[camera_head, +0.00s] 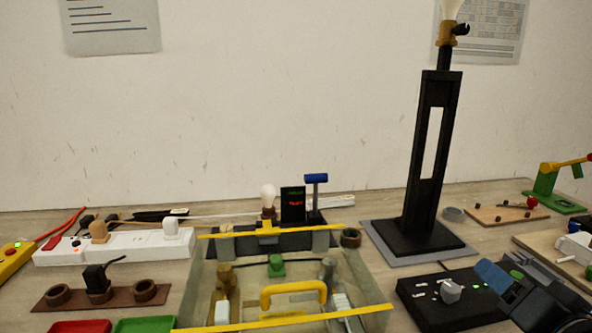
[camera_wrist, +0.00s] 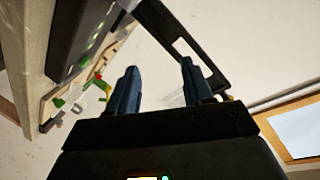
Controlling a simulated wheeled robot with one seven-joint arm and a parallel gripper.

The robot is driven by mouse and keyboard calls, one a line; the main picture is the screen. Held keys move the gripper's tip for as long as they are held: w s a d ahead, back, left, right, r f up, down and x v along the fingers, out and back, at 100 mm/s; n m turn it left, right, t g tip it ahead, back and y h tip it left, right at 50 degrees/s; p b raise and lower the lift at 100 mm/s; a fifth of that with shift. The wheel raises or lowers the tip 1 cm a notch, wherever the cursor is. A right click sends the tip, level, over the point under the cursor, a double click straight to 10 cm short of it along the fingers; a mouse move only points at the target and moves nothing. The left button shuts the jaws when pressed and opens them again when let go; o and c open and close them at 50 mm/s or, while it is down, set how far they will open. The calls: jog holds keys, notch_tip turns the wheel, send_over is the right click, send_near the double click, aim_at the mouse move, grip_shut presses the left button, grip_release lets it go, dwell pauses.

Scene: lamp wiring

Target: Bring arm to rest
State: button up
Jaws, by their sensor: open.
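My gripper (camera_wrist: 159,70) shows in the wrist view with its two blue fingers apart and nothing between them. The wrist view is tilted. Beyond the fingers it shows a black slotted frame (camera_wrist: 180,35) and pale wall. The tall black lamp stand (camera_head: 411,170) stands upright on a grey mat in the head view, with a brass socket (camera_head: 446,34) at its top. The bulb above the socket is cut off by the frame edge.
A clear bin with yellow edges (camera_head: 283,328) stands at front centre. A white power strip (camera_head: 120,246) with plugs lies at left. Red (camera_head: 80,327) and green (camera_head: 145,326) trays sit at front left. A green and yellow stand (camera_head: 545,185) is at far right.

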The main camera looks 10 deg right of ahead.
jog(key=s+a+f+n+y, duration=0.1)
jog(key=s+a+f+n, duration=0.5)
jog(key=s+f, duration=0.6)
jog(key=s+a+r+n+y, duration=0.1)
jog(key=s+a, duration=0.3)
jog(key=s, duration=0.6)
jog(key=s+a+r+n+g+y, duration=0.1)
jog(key=s+a, duration=0.3)
jog(key=s, duration=0.6)
jog(key=shift+s+a+n, duration=0.15)
jog(key=shift+s+n, duration=0.05)
jog(key=shift+n, duration=0.5)
